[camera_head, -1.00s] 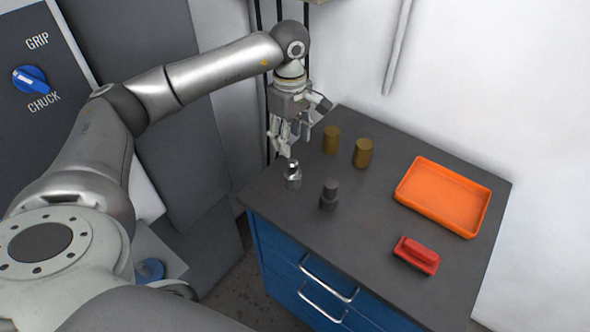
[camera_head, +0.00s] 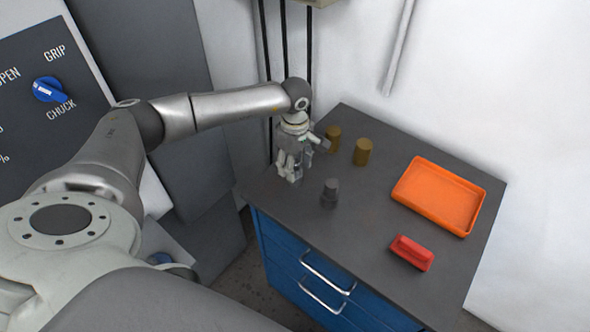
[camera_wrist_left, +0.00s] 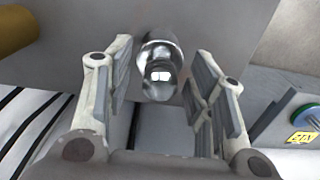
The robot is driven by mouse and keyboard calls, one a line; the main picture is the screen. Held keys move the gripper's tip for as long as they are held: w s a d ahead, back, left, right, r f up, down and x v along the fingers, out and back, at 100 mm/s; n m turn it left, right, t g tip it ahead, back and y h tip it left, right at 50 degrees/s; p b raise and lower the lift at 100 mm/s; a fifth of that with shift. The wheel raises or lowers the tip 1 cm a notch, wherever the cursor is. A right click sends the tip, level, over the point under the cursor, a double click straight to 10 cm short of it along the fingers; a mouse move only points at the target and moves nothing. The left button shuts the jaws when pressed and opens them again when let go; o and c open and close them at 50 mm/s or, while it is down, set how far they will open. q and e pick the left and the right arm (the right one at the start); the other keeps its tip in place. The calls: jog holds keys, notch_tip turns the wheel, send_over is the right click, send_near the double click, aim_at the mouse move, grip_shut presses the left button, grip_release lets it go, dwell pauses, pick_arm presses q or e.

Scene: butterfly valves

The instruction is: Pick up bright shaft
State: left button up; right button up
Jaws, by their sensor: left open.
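The bright shaft (camera_wrist_left: 159,66) is a shiny, stepped metal piece standing on the dark bench top. In the left wrist view it lies between the two spread fingers of my left gripper (camera_wrist_left: 160,98), with a gap on each side. In the head view my left gripper (camera_head: 289,176) is low over the bench's left part and hides most or all of the shaft. The gripper is open. My right gripper is in no view.
A dark grey shaft (camera_head: 330,193) stands close to the right of my left gripper. Two brass cylinders (camera_head: 333,139) (camera_head: 363,152) stand behind it. An orange tray (camera_head: 440,195) and a red block with a handle (camera_head: 411,253) sit farther right. The bench's front middle is clear.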

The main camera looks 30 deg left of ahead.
pick_arm(q)
grip_shut()
jog(key=shift+w+r, duration=0.15)
jog(key=shift+r, duration=0.1)
dwell(0.4)
